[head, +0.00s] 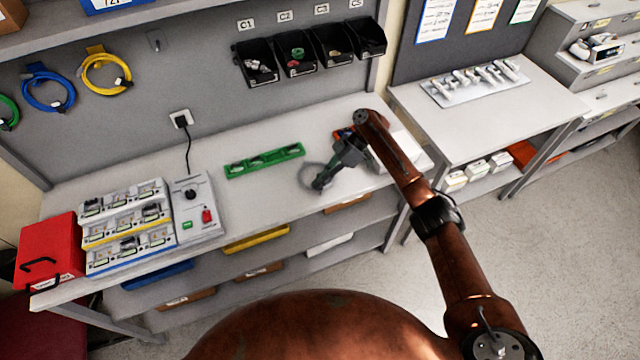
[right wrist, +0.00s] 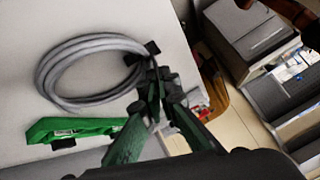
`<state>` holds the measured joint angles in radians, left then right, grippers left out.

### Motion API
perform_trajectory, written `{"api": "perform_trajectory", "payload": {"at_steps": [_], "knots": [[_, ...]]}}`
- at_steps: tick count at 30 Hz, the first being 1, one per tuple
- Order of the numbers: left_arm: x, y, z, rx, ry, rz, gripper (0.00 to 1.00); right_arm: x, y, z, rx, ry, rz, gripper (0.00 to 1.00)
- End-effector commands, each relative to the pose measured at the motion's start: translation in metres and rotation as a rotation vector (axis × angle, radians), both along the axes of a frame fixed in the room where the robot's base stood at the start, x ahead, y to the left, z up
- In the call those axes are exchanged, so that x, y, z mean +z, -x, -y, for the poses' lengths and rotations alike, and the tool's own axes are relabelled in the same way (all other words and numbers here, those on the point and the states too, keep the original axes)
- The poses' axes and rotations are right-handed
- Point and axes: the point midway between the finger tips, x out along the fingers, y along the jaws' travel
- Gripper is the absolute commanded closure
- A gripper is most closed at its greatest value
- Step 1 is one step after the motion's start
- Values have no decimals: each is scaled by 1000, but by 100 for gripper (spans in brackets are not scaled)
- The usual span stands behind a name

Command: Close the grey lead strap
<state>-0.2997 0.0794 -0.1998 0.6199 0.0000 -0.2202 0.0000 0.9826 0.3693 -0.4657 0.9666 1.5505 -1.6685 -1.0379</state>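The grey lead lies as a round coil on the bench, in the right wrist view (right wrist: 62,62) and faintly in the head view (head: 304,180). A black strap (right wrist: 141,53) sits on the coil's right side, partly hidden at my fingertips. My right gripper (head: 320,184) is low over the bench at the coil's right edge. In the right wrist view its green fingers (right wrist: 159,88) converge to dark tips close together beside the strap. I cannot tell whether they grip it. My left gripper is not in view.
A green tray (head: 265,160) lies left of the coil. Farther left stand a grey device (head: 196,215), a rack of small units (head: 128,228) and a red box (head: 48,250). Black bins (head: 300,52) hang on the back panel. The bench between tray and coil is clear.

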Motion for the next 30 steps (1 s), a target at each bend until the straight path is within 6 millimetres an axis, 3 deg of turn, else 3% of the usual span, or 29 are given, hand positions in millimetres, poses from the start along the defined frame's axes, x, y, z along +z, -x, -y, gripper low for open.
{"api": "perform_trajectory", "payload": {"at_steps": [10, 18, 30], "knots": [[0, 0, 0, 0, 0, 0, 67, 0, 0, 0, -1, 0, -1, 100], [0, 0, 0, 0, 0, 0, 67, 0, 0, 0, -1, 0, -1, 80], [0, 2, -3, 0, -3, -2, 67, 7, -4, 7, -2, 1, 1, 80]]}}
